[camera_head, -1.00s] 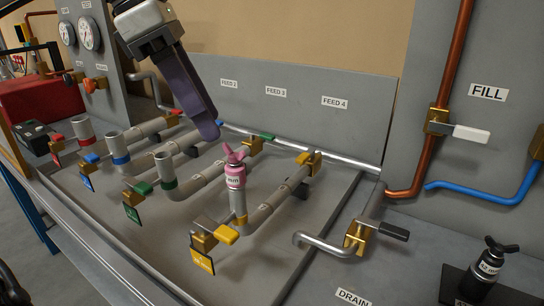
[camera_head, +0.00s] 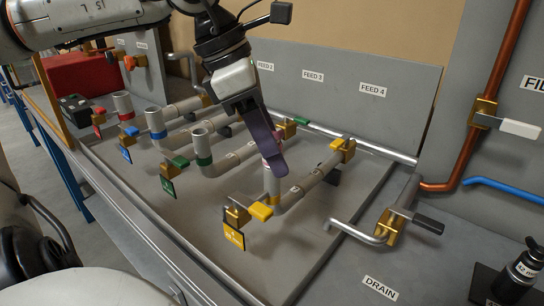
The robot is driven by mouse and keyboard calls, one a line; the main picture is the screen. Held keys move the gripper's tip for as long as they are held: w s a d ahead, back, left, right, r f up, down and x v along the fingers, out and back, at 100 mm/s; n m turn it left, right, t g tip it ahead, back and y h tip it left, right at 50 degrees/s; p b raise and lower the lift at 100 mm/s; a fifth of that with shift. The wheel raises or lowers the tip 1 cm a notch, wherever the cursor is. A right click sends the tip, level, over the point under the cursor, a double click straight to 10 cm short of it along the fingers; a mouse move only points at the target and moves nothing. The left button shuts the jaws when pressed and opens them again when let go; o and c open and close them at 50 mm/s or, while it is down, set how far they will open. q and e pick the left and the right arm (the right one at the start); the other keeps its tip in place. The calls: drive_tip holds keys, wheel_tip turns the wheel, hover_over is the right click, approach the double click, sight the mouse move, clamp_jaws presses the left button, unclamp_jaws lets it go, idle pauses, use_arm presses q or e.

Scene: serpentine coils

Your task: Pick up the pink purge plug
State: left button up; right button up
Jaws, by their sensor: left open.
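The pink purge plug (camera_head: 268,165) sits on the upright pipe with the yellow band, in the head view's middle. Most of it is hidden behind my left gripper, and only a sliver of pink shows. My left gripper (camera_head: 276,158) comes down from the upper left with its dark purple fingers around or in front of the plug. It is open; one finger hides the other. I cannot tell whether a finger touches the plug. My right gripper is not in view.
Upright pipes with red (camera_head: 122,104), blue (camera_head: 155,121) and green (camera_head: 202,146) bands stand to the left. Yellow (camera_head: 261,211) and black (camera_head: 429,224) valve handles stand near the plug's pipe. A black-capped bottle (camera_head: 518,274) is at the lower right.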

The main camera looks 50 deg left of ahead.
use_arm(q)
clamp_jaws()
drive_tip(key=shift+r, duration=0.15)
